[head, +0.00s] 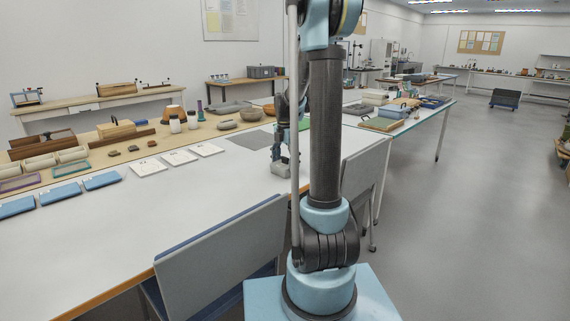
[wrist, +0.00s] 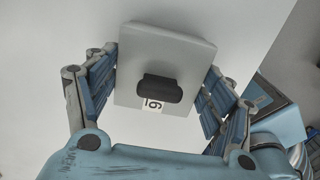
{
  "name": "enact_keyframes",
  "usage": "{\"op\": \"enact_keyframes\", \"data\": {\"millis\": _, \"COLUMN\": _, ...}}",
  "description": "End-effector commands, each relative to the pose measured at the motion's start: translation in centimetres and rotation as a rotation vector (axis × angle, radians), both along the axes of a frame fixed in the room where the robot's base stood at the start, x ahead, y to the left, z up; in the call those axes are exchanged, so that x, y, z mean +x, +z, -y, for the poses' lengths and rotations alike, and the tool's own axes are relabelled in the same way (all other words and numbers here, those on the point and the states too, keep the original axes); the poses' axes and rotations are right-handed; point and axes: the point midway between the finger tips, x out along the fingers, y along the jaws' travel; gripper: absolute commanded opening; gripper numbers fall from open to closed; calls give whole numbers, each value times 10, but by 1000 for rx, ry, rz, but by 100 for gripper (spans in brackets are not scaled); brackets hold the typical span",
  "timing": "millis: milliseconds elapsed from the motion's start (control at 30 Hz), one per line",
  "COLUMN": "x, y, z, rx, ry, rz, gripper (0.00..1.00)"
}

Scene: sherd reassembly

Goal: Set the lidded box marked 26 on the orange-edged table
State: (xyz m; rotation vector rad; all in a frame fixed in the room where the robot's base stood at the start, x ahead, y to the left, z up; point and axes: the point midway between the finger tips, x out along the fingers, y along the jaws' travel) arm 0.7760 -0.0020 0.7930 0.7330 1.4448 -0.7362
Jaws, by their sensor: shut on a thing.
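A light grey lidded box (wrist: 165,55) with a black handle (wrist: 159,89) on its lid fills the space between my fingers in the wrist view. A white label (wrist: 152,104) is partly hidden by the handle; only part of its marking shows, a digit like a 6 or 9. My gripper (head: 279,156) is shut on the box, with blue pads against its two sides. In the head view the box (head: 281,168) is low over the white top of the orange-edged table (head: 200,205), near its right end. I cannot tell whether it touches the top.
White tiles (head: 180,157), blue trays (head: 103,180) and several pots and wooden pieces lie along the table's left and far side. A grey mat (head: 249,139) lies behind the box. Grey chairs (head: 225,248) stand at the near edge. The middle of the top is clear.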

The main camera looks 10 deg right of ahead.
Motion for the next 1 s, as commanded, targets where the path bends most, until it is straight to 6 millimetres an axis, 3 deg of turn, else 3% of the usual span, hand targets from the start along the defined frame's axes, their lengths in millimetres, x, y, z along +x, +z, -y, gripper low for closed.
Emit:
{"op": "enact_keyframes", "data": {"millis": 133, "x": 0, "y": -2, "z": 0, "rx": 0, "ry": 0, "rz": 0, "gripper": 48}}
{"op": "enact_keyframes", "data": {"millis": 167, "x": 0, "y": -1, "z": 0, "rx": 0, "ry": 0, "rz": 0, "gripper": 82}}
{"op": "enact_keyframes", "data": {"millis": 233, "x": 0, "y": -1, "z": 0, "rx": 0, "ry": 0, "rz": 0, "gripper": 95}}
{"op": "enact_keyframes", "data": {"millis": 733, "x": 0, "y": 3, "z": 0, "rx": 0, "ry": 0, "rz": 0, "gripper": 95}}
{"op": "enact_keyframes", "data": {"millis": 1000, "x": 0, "y": 38, "z": 0, "rx": 0, "ry": 0, "rz": 0, "gripper": 95}}
